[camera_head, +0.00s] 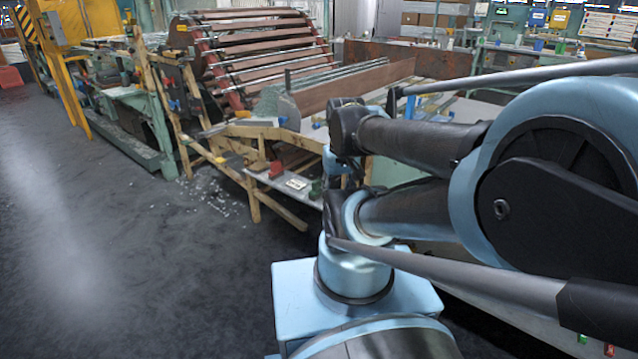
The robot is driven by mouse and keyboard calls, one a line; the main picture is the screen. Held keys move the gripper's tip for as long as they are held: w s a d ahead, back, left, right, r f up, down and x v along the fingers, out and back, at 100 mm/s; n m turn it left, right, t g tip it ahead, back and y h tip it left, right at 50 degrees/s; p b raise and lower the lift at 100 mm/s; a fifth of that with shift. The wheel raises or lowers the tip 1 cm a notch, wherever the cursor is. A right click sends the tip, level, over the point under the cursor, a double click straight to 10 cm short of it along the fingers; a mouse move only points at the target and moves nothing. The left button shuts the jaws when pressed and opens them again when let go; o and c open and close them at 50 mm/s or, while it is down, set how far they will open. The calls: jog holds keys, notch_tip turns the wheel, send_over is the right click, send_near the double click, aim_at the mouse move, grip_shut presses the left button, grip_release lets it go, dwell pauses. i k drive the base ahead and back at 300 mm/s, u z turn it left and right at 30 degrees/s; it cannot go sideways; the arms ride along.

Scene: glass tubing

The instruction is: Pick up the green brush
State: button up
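A small dark green object (316,189) lies at the right end of a low wooden shelf, close to the left side of my arm in the picture. I cannot tell from its shape whether it is the green brush. A tiny bright green item (582,338) shows at the bottom right, below my arm, and is too small to identify. My arm's light blue and dark links fill the right half of the view and hide much of the workbench. I cannot make out my gripper or its fingers.
The low shelf also carries a red item (276,169) and a small pale item (296,183). A rack of brown slats (265,50) stands behind, with glass tubing (345,75) beside it. The dark floor (120,260) is open at the left.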

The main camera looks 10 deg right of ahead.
aim_at(315, 193)
jog(key=k, duration=1.5)
jog(key=z, duration=0.4)
jog(key=i, duration=1)
